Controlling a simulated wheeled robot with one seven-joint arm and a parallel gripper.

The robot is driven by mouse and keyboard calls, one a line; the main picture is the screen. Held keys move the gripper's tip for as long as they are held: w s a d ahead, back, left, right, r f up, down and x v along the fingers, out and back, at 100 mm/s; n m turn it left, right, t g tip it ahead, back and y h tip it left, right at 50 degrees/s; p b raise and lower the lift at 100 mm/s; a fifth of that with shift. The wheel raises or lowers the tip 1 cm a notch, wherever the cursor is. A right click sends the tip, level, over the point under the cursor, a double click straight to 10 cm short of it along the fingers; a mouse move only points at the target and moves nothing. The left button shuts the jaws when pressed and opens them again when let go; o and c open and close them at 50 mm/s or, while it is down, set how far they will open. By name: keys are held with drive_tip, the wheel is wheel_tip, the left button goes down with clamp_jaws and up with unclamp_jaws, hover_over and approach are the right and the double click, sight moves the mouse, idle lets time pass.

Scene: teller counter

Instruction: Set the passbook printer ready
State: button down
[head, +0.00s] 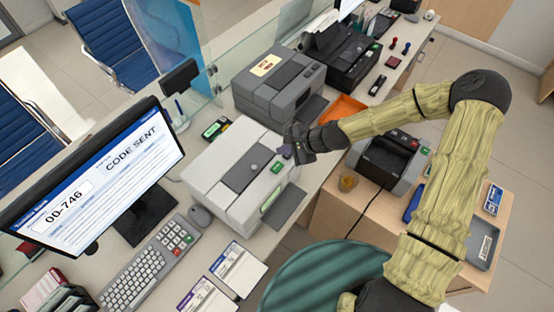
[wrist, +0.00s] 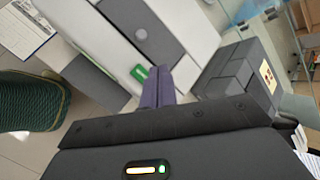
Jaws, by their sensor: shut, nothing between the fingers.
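A light grey printer (head: 225,160) with a dark lid panel stands on the counter right of the monitor. It also shows in the wrist view (wrist: 185,25). A small green button (head: 277,167) is on its top near the right corner; the wrist view shows it too (wrist: 139,73). My gripper (head: 287,150) is over that corner, its purple fingers (wrist: 158,86) shut together, empty, close beside the button. I cannot tell whether they touch the printer. A darker grey printer (head: 262,97) with a yellow note (head: 266,65) stands behind. The monitor (head: 95,175) reads "00-746 CODE SENT".
A keyboard (head: 148,265), a mouse (head: 200,215) and passbook-like papers (head: 238,268) lie on the near counter. An orange tray (head: 347,108) and a black machine (head: 342,60) are further back. A dark device (head: 388,160) sits on the wooden side unit. A green chair (head: 325,278) stands in front.

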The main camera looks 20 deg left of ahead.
sight(280, 167)
drive_tip(key=shift+w+a+r+m+y, duration=0.15)
drive_tip(key=shift+w+a+r+m, duration=0.1)
drive_tip(key=shift+a, duration=0.1)
drive_tip(key=shift+w+a+r+m+y, duration=0.1)
drive_tip(key=shift+a+r+m+y, duration=0.05)
drive_tip(key=shift+a+m, duration=0.15)
drive_tip(key=shift+f, duration=0.1)
wheel_tip(280, 167, down, 9)
drive_tip(key=b, duration=0.6)
idle(1.7)
drive_tip(key=shift+f+b, duration=0.25)
drive_tip(key=shift+b, duration=0.25)
drive_tip(key=shift+f+b, duration=0.35)
drive_tip(key=shift+f, duration=0.1)
idle(0.6)
idle(0.3)
drive_tip(key=shift+r+p, duration=0.7)
drive_tip(key=shift+r, duration=0.2)
